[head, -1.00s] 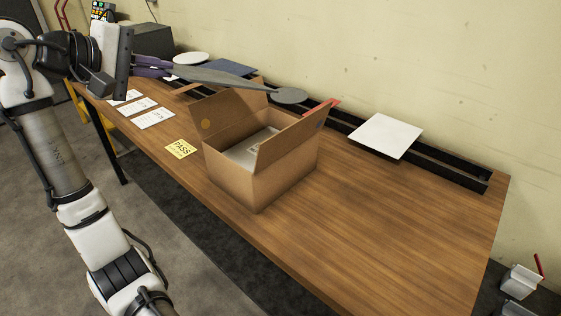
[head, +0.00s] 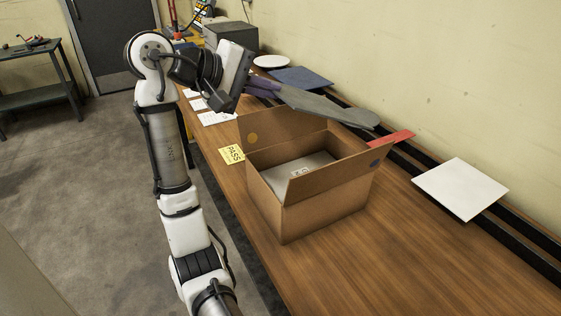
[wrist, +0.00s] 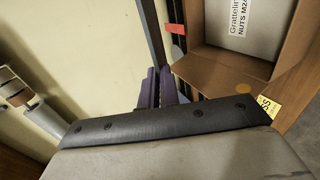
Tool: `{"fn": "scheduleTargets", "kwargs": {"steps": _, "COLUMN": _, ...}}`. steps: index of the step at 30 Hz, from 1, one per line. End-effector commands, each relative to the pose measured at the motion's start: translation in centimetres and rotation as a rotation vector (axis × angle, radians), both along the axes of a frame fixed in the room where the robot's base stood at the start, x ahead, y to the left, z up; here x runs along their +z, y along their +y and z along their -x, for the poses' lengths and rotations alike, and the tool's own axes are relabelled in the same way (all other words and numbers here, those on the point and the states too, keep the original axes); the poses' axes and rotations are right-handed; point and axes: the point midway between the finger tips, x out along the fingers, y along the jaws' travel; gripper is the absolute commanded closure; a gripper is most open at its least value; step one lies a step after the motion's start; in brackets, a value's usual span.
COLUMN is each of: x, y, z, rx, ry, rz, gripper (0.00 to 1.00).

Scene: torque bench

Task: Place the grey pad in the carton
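The grey pad (head: 317,103) is long, flat and thin. It juts from my gripper (head: 262,88), whose purple fingers are shut on its near end. In the wrist view the pad (wrist: 151,30) shows nearly edge-on beyond the purple fingers (wrist: 159,88). The open brown carton (head: 313,212) stands on the bench with its flaps up. The pad is in the air, and in the head view it overlaps the area just behind the carton's rear flap. A light grey box (wrist: 240,22) with a printed label lies inside the carton.
A darker rounded grey shape (head: 360,117) shows at the pad's far tip; I cannot tell if it is separate. A red piece (head: 391,139), white square (head: 460,188), blue square (head: 302,77) and white disc (head: 271,62) lie along the back. Bench front right is clear.

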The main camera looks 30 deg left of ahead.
Motion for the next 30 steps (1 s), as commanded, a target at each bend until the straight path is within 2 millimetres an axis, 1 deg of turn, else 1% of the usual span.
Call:
{"fn": "scheduleTargets", "kwargs": {"steps": 1, "x": -1.3, "y": 0.0, "z": 0.0, "rx": 0.0, "ry": 0.002, "rz": 0.004, "gripper": 1.0}}
{"fn": "scheduleTargets", "kwargs": {"steps": 6, "x": -5.5, "y": 0.0, "z": 0.0, "rx": 0.0, "ry": 0.003, "rz": 0.005, "gripper": 1.0}}
{"fn": "scheduleTargets", "kwargs": {"steps": 9, "x": -7.8, "y": 0.0, "z": 0.0, "rx": 0.001, "ry": 0.0, "rz": 0.004, "gripper": 1.0}}
{"fn": "scheduleTargets", "kwargs": {"steps": 12, "x": -9.6, "y": -0.1, "z": 0.0, "rx": 0.0, "ry": 0.0, "rz": 0.002, "gripper": 1.0}}
{"fn": "scheduleTargets", "kwargs": {"steps": 15, "x": -10.8, "y": 0.0, "z": 0.0, "rx": 0.001, "ry": -0.001, "rz": 0.001, "gripper": 1.0}}
{"fn": "scheduleTargets", "kwargs": {"steps": 20, "x": -11.7, "y": -0.1, "z": 0.0, "rx": 0.0, "ry": -0.001, "rz": 0.001, "gripper": 1.0}}
{"fn": "scheduleTargets", "kwargs": {"steps": 27, "x": -14.9, "y": 0.0, "z": 0.0, "rx": 0.001, "ry": 0.0, "rz": 0.002, "gripper": 1.0}}
{"fn": "scheduleTargets", "kwargs": {"steps": 30, "x": -15.1, "y": 0.0, "z": 0.0, "rx": 0.0, "ry": -0.002, "rz": -0.001, "gripper": 1.0}}
